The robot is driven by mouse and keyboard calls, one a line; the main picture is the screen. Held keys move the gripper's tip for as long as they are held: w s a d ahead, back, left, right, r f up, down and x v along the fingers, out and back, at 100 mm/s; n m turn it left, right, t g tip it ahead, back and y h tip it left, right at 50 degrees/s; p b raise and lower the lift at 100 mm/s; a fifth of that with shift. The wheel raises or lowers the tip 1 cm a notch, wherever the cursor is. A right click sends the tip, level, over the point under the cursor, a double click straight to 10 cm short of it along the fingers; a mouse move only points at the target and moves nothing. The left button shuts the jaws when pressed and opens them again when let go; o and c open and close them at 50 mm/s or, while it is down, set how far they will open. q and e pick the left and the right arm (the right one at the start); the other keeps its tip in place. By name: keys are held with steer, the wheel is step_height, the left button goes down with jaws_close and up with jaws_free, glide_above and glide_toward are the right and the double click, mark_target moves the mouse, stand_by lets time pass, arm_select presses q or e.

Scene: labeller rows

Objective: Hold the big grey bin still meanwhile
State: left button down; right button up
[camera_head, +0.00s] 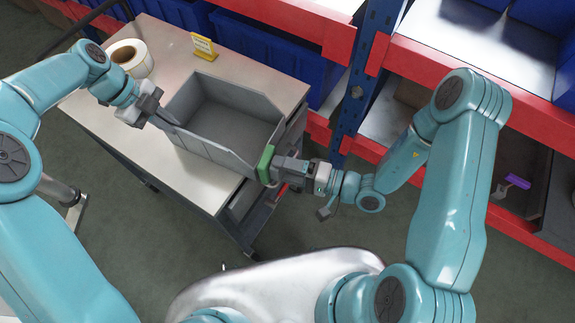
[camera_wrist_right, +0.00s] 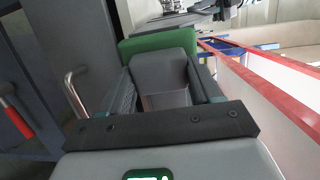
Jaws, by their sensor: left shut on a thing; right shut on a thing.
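The big grey bin (camera_head: 222,112) stands open and empty-looking on the table. My left gripper (camera_head: 168,120) is shut on the rim of its left wall. My right gripper (camera_head: 272,167) is shut on a green piece (camera_head: 265,160) at the bin's lower right corner. The green piece also shows in the right wrist view (camera_wrist_right: 128,46), beyond the fingers of my right gripper (camera_wrist_right: 165,75). Whether it is part of the bin or only touches it, I cannot tell.
The metal-topped table (camera_head: 110,122) also bears a roll of white labels (camera_head: 140,60) and a yellow sign (camera_head: 203,46). Behind and to the right stands a red and blue shelf rack (camera_head: 345,110) with blue bins (camera_head: 270,50). The table's left part is clear.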

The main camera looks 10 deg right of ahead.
arm_select(q)
steer(key=shift+s+d+f, duration=0.1)
steer(key=shift+f, duration=0.2)
arm_select(e)
steer(key=shift+s, duration=0.1)
steer(key=v, duration=0.6)
steer(key=shift+s+f, duration=0.2)
steer(key=shift+s, duration=0.3)
steer(key=shift+d, duration=0.15)
arm_select(q)
steer(key=c, duration=1.1)
jaws_free()
steer(key=shift+c, duration=0.2)
steer(key=shift+w, duration=0.25)
steer(key=v, duration=1.2)
